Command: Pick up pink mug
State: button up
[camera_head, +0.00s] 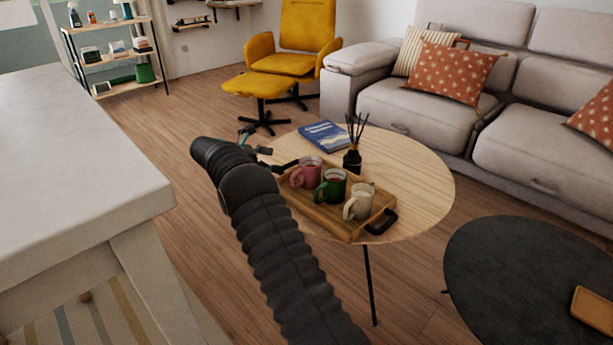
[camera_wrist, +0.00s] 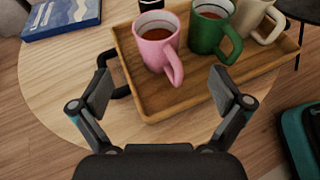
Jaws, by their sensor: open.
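The pink mug (camera_head: 307,172) stands upright at the far left end of a wooden tray (camera_head: 345,228) on the round wooden table. In the wrist view the pink mug (camera_wrist: 157,45) is ahead of my gripper, with brown liquid inside and its handle turned toward the lower right. My gripper (camera_wrist: 164,88) is open and empty, its two fingers spread apart short of the mug and not touching it. In the head view my arm hides most of the gripper.
A green mug (camera_head: 331,186) and a cream mug (camera_head: 358,203) stand beside the pink one on the tray. A black reed diffuser (camera_head: 352,160) and a blue book (camera_head: 324,136) are behind. A dark round table (camera_head: 520,275) is at right, a sofa (camera_head: 420,105) beyond.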

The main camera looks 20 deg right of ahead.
send_near(308, 163)
jog(key=s+d, duration=0.3)
jog(key=s, duration=0.1)
jog(key=shift+w+p+x, duration=0.15)
jog(key=shift+w+x, duration=0.05)
jog(key=shift+x, duration=1.1)
jog(key=shift+w+p+x, duration=0.15)
jog(key=shift+w+x, duration=0.05)
jog(key=shift+x, duration=1.1)
jog(key=shift+r, duration=0.2)
jog(key=c, duration=1.6)
